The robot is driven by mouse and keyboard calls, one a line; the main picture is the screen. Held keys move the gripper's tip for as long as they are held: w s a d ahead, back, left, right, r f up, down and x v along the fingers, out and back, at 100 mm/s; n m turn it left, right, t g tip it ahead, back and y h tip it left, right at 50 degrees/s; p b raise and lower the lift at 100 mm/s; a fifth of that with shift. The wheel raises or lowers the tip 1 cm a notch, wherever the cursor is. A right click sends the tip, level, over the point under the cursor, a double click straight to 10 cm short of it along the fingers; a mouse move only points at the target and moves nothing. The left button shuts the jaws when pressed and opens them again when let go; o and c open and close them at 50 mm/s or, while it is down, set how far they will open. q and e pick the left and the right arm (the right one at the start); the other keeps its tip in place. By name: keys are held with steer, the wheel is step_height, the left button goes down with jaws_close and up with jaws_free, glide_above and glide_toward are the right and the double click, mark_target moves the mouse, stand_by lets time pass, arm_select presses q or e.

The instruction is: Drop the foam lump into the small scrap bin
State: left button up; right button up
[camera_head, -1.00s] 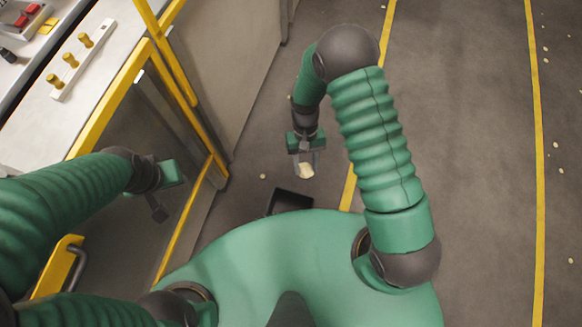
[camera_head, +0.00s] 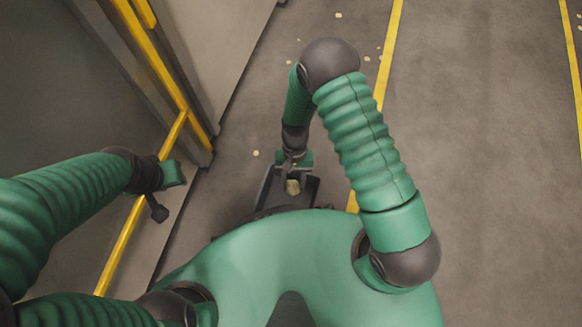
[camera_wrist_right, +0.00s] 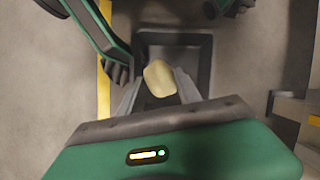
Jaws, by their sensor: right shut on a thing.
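The pale yellow foam lump (camera_head: 293,187) is held between the fingertips of my right gripper (camera_head: 293,183). It also shows in the right wrist view (camera_wrist_right: 159,78), between the two grey fingers. The small scrap bin (camera_head: 267,186), dark and open-topped, is on the floor just in front of my body. In the right wrist view the bin (camera_wrist_right: 206,50) lies behind and below the lump, which overlaps its opening. The height of the lump above the bin is hard to tell. My left gripper (camera_head: 160,208) is at the left, with no object seen at it.
A machine enclosure with a yellow frame (camera_head: 187,110) stands along the left. Yellow lines (camera_head: 389,50) mark the grey floor. Small pale scraps (camera_head: 256,153) lie about on the floor. The floor to the right is mostly clear.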

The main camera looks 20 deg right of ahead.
step_height(320, 180, down, 7)
steer(key=b, duration=0.6)
steer(key=shift+r, duration=0.15)
steer(key=o, duration=1.4)
steer(key=p+v, duration=0.9)
steer(key=v, duration=0.7)
steer(key=shift+r, duration=0.4)
steer(key=shift+d+r, duration=0.1)
steer(key=shift+d, duration=0.05)
